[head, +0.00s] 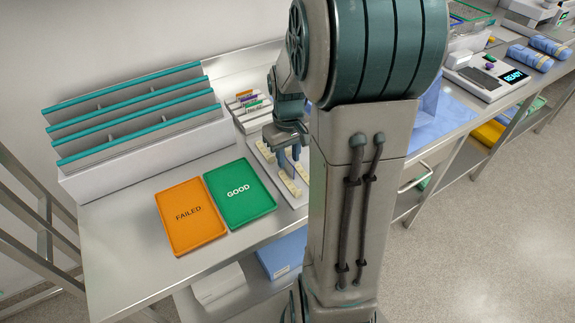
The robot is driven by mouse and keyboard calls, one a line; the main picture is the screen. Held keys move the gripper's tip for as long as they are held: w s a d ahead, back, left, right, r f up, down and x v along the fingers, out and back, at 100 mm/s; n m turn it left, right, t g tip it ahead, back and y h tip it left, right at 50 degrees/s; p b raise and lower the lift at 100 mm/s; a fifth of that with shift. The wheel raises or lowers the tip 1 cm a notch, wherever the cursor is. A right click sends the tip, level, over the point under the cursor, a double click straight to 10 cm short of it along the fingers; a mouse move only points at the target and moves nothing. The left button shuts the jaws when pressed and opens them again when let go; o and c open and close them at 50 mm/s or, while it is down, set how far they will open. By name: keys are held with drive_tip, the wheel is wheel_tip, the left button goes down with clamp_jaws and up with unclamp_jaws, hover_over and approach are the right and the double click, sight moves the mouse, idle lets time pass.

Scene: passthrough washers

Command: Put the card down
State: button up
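My gripper (289,160) points down over a pale tray (297,200) on the steel bench, right of the green tray. Small cream pieces (287,184) lie in the pale tray below and beside the fingers. The fingers are small and dark here, and I cannot tell how far apart they are or whether a card is between them. No card can be made out for certain in this view. My own arm hides the area to the right of the gripper.
An orange tray marked FAILED (187,232) and a green tray marked GOOD (253,203) lie empty at the front. A grey rack with teal edges (130,115) stands behind them. A holder with coloured strips (247,108) is at the back. A READY device (490,76) stands far right.

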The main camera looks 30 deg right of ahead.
sight(288, 163)
drive_tip(key=shift+f, duration=1.6)
clamp_jaws()
drive_tip(key=shift+w+r, duration=0.1)
drive_tip(key=shift+r, duration=0.55)
wheel_tip(288, 163, up, 3)
drive_tip(key=shift+f, duration=0.1)
drive_tip(key=s+d+r, duration=0.2)
drive_tip(key=d+r, duration=0.1)
drive_tip(key=d, duration=0.2)
drive_tip(key=s+d+r+b, duration=0.1)
drive_tip(key=s+d+r, duration=0.1)
drive_tip(key=d+r, duration=0.2)
drive_tip(key=shift+s+d, duration=0.4)
drive_tip(key=shift+d, duration=0.45)
